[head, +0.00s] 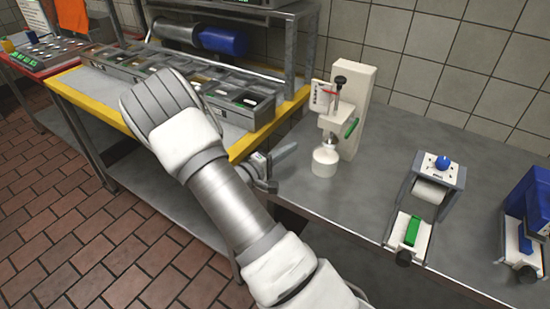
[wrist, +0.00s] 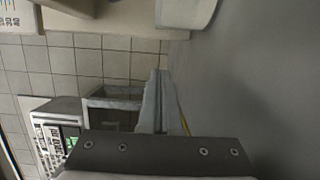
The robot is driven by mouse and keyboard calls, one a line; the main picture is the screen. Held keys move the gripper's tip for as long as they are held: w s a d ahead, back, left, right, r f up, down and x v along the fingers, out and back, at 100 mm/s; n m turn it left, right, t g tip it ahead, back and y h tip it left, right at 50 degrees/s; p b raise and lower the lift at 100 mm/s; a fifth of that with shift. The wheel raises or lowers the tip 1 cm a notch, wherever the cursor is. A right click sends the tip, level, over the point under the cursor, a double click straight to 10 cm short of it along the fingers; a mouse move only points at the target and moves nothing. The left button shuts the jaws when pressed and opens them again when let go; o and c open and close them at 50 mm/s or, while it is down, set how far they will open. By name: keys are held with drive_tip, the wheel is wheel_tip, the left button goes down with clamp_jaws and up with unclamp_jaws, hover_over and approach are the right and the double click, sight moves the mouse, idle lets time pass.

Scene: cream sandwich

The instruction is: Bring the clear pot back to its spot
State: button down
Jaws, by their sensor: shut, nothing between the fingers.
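A small whitish pot (head: 325,160) stands upright on the grey counter, under the nozzle of the cream-coloured dispenser (head: 358,105). Its wall looks pale, and I cannot tell how clear it is. My gripper (head: 290,152) is just left of the pot, apart from it, low over the counter's left edge. Its fingers are shut and empty, pointing toward the pot's side of the counter. In the wrist view the closed fingers (wrist: 158,85) show in the middle, and a rounded whitish piece, apparently the pot (wrist: 188,12), is cut off at the top.
A yellow-edged table (head: 95,98) with a row of metal food bins (head: 200,85) stands at the left under a shelf. On the counter (head: 300,190), a device with a blue knob (head: 442,162), a green-topped block (head: 411,230) and a blue machine (head: 530,200) stand to the right.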

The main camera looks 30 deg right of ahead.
drive_tip(key=shift+s+d, duration=0.6)
drive_tip(key=shift+s, duration=0.25)
drive_tip(key=shift+s+d, duration=0.6)
drive_tip(key=shift+s, duration=0.2)
drive_tip(key=shift+s, duration=0.1)
